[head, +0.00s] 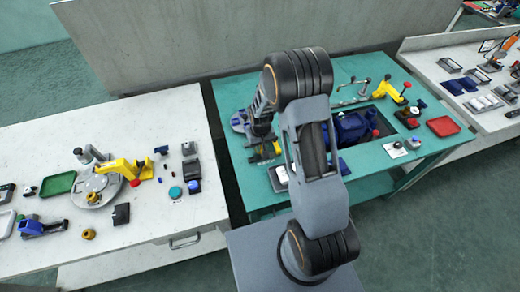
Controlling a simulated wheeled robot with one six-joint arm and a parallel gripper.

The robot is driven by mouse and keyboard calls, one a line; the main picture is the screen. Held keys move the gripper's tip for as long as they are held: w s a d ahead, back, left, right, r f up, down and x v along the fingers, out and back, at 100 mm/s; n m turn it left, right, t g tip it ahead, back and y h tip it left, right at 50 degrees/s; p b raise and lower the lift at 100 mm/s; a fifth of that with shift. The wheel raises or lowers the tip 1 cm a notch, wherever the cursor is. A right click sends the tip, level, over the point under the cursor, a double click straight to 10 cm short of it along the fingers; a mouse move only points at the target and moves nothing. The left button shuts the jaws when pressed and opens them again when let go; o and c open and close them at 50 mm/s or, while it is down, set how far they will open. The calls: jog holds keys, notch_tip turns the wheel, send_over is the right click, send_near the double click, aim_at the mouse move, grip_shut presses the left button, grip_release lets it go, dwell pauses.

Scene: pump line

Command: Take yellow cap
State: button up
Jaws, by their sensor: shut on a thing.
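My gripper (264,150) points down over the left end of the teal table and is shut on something. Small yellow parts (277,148) show at its fingertips. They fit the yellow cap, but the view is too small to make out its shape, and the fingers partly hide it. I cannot tell whether the held thing touches the table. A separate small dark-yellow round piece (88,234) sits near the front of the white table on the left.
The teal table (233,90) holds a blue pump (354,128), a red tray (443,126) and a yellow arm-like fixture (388,91). The white left table (170,110) holds a green tray (58,184), another yellow fixture (125,168) and a teal disc (175,192). A gap separates the tables.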

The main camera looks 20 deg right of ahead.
jog(key=shift+r+p, duration=0.4)
jog(key=shift+r, duration=0.35)
grip_shut()
jog(key=shift+r+p, duration=1.35)
jog(key=shift+r, duration=0.75)
